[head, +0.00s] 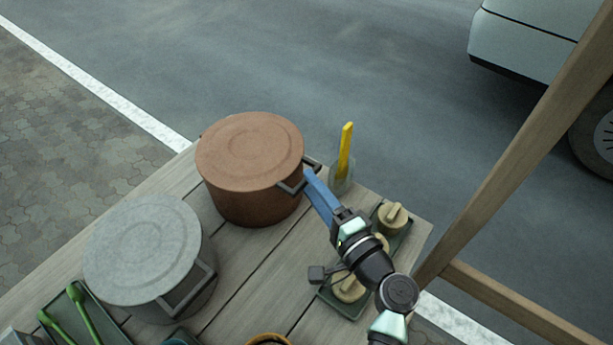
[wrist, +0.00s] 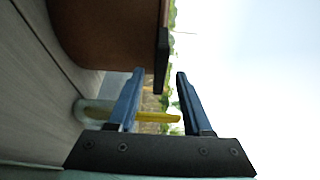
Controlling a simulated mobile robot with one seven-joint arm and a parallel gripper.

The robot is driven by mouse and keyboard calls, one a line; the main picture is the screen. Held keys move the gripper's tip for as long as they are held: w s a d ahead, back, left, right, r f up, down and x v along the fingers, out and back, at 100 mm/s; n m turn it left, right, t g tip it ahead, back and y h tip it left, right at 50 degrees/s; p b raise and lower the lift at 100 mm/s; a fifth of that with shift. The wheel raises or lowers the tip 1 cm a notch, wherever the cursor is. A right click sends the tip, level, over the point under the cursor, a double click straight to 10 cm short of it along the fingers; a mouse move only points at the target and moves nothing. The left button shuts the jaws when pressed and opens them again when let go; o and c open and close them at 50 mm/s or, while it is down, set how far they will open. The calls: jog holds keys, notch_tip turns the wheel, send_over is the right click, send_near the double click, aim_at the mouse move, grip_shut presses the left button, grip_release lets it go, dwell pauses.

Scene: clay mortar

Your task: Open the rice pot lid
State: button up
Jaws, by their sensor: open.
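A copper-brown pot (head: 250,200) stands at the back of the wooden table, its round lid (head: 250,148) on top and closed. A grey pot (head: 150,255) with a closed lid stands to its front left. I cannot tell which one is the rice pot. My gripper (head: 309,178) is at the right side of the copper pot, near its dark handle (head: 290,187). In the wrist view my gripper (wrist: 159,74) is open, with its two blue fingers apart. The dark handle (wrist: 162,60) shows between the fingertips there; contact cannot be told.
A glass with a yellow stick (head: 345,150) stands close behind my gripper. A tray with several pale wooden-looking pieces (head: 393,217) lies under and right of my arm. Green utensils (head: 85,310) lie at front left. A wooden post (head: 520,150) rises at right.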

jog(key=shift+x, duration=1.45)
grip_shut()
dwell(0.3)
